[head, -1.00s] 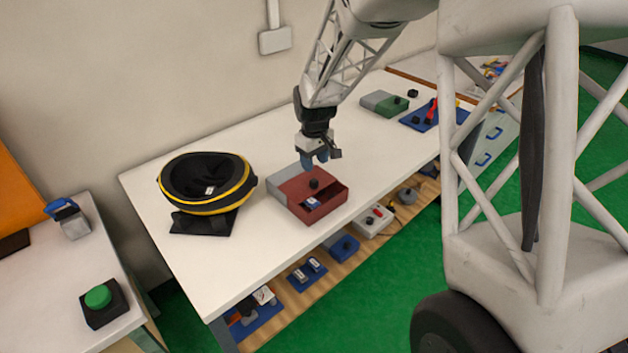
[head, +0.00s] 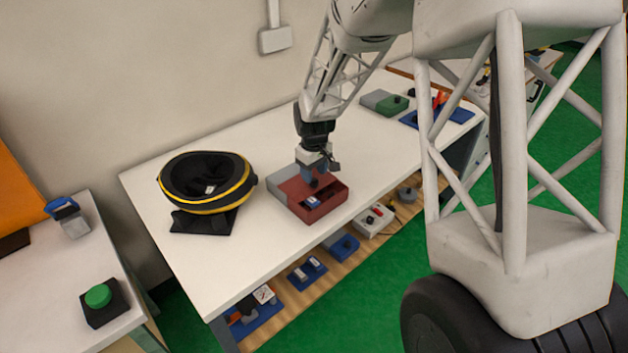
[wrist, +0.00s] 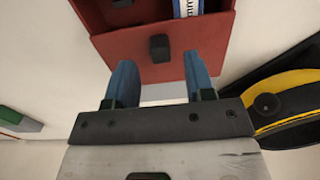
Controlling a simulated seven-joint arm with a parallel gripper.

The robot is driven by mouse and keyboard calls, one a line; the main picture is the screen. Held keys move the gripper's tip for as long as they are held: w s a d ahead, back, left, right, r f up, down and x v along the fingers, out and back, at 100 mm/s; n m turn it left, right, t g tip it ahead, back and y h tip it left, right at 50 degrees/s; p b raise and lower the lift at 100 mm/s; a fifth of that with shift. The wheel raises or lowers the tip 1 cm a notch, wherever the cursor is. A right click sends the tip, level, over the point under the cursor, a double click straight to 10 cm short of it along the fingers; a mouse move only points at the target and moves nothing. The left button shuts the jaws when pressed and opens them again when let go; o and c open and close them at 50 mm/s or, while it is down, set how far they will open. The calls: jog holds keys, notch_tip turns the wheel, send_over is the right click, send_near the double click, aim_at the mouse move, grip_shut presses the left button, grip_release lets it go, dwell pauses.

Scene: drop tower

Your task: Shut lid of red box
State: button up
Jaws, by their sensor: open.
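The red box (head: 322,213) sits on the white table, with a grey part (head: 284,178) at its back left. Its red lid (head: 298,189) covers part of the top, and the front part is open. A blue and white item (head: 312,202) lies inside; it also shows in the wrist view (wrist: 187,8). My gripper (head: 312,178) is low over the lid. In the wrist view its blue fingers (wrist: 155,82) are apart, on either side of the black knob (wrist: 159,48) but a little short of it in the picture. Whether they touch the lid cannot be told.
A black and yellow round bag (head: 205,182) stands left of the box on the table. A grey and green box (head: 384,103) and a blue tray (head: 440,118) are at the far right. The table's front left is clear. A lower shelf holds several items.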

aim_at(314, 179)
jog(key=shift+f, duration=1.75)
jog(key=shift+c, duration=0.3)
grip_shut()
